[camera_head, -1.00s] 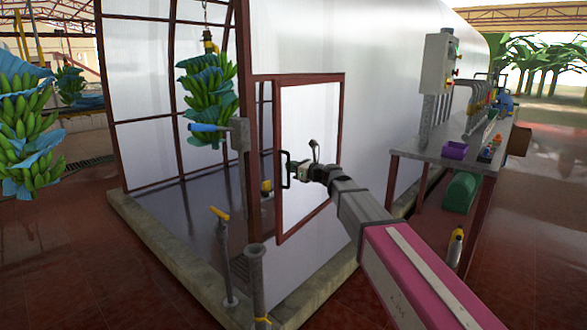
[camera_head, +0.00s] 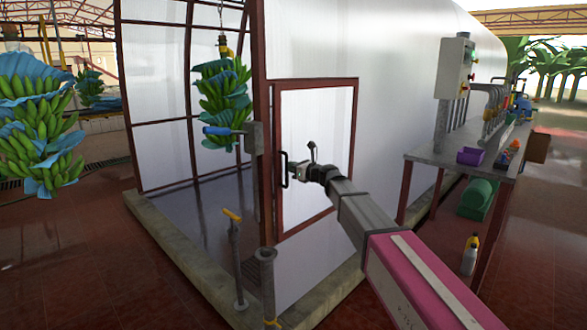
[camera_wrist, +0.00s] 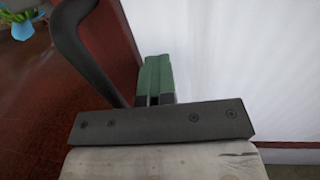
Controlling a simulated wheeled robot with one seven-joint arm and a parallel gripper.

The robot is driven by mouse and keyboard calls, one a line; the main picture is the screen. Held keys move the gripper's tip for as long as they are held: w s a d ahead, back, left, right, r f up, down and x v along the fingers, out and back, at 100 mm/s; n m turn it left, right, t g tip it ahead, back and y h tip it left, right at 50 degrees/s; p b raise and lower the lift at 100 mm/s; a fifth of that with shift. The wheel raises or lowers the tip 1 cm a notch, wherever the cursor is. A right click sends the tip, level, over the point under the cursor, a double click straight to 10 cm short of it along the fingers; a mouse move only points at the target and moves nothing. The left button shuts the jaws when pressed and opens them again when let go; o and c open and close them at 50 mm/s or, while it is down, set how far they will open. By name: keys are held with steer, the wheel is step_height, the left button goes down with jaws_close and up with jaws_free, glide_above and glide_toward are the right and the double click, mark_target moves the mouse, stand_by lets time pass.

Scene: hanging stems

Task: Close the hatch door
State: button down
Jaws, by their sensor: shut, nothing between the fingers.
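The hatch door (camera_head: 318,130) is a pale panel in a dark red frame, set in the side of the white tunnel housing. It stands nearly in line with the wall; I cannot tell whether it sits flush. Its black bar handle (camera_head: 284,169) is on the left edge and also shows at the upper left of the wrist view (camera_wrist: 82,45). My gripper (camera_head: 300,172) is just right of the handle, in front of the panel. In the wrist view its green fingers (camera_wrist: 156,78) are together and empty, beside the handle, not around it. Contact with the panel is unclear.
A workbench (camera_head: 450,163) with a purple bin (camera_head: 470,156) and a control box (camera_head: 454,68) stands to the right. Grey posts (camera_head: 267,285) rise in front of the hatch. Banana bunches hang inside (camera_head: 222,92) and at far left (camera_head: 40,125).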

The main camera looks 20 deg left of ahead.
steer(key=s+v, duration=0.1)
steer(key=v, duration=1.3)
steer(key=s+d+f+n+g+h, duration=0.1)
steer(key=s+d+f+n+h, duration=0.2)
steer(key=d+f, duration=0.45)
steer(key=s+d+f+n+g+h, duration=0.1)
steer(key=d+f+n+h, duration=0.2)
steer(key=d+f+n, duration=0.35)
steer(key=s+d+f+n+h, duration=0.1)
steer(key=d+f+n+h, duration=0.2)
steer(key=d+f, duration=0.6)
steer(key=s+d+f+n+g+h, duration=0.1)
steer(key=s+d+f+n+h, duration=0.3)
steer(key=d, duration=0.6)
steer(key=s+d+f+n+g+h, duration=0.2)
steer(key=s+d+f+n+h, duration=0.2)
steer(key=s+d+f, duration=0.3)
steer(key=d+f+n, duration=0.1)
steer(key=d+f, duration=0.1)
steer(key=d, duration=0.2)
steer(key=shift+s+g, duration=0.3)
